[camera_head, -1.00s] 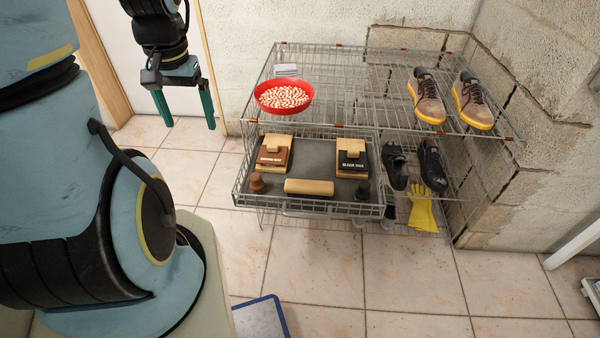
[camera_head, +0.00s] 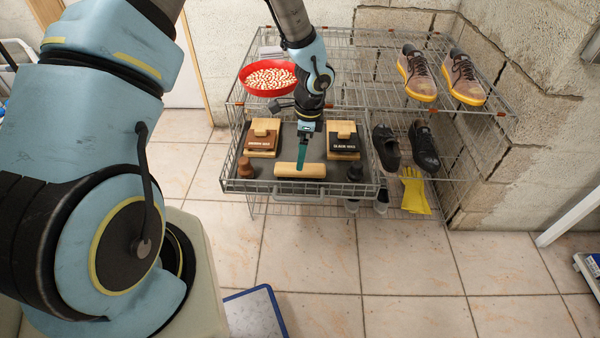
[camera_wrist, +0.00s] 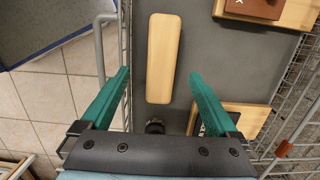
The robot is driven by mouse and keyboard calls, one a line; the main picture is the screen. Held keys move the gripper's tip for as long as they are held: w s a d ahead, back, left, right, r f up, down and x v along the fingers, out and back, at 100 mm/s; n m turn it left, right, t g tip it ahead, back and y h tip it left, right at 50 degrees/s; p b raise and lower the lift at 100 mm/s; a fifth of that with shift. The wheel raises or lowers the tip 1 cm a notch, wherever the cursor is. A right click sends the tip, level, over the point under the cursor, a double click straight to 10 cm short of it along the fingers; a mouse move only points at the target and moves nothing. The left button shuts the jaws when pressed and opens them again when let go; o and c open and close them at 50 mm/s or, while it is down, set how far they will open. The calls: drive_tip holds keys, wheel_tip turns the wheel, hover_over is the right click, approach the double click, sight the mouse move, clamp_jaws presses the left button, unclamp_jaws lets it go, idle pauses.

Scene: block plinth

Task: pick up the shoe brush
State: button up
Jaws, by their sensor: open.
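The shoe brush, a pale wooden bar, lies flat near the front of the grey pull-out tray in the head view (camera_head: 313,171). It also shows in the wrist view (camera_wrist: 163,58), running lengthwise away from the gripper. Only its smooth wooden back shows; any bristles are hidden. My gripper (camera_head: 301,164) points down over the tray at the brush and partly covers it in the head view. In the wrist view, the two green fingers (camera_wrist: 159,78) are spread wide, one to each side of the brush, with nothing between them gripped. Their exact height above it is unclear.
On the tray are a brown wax box (camera_head: 262,140), a black wax box (camera_head: 343,142), a brown knob (camera_head: 245,167) and a dark knob (camera_head: 355,172). A wire wall (camera_wrist: 124,40) edges the tray. A red bowl (camera_head: 268,91) and brown shoes (camera_head: 416,80) stand on the rack above.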

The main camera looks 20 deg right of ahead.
sight(300, 173)
drive_tip(key=shift+w+a+f+p, duration=0.1)
drive_tip(key=shift+f+p, duration=0.15)
drive_tip(key=shift+f, duration=1.55)
drive_tip(key=shift+w+f+p, duration=0.1)
drive_tip(key=shift+f+p, duration=0.1)
drive_tip(key=shift+f, duration=1.55)
clamp_jaws()
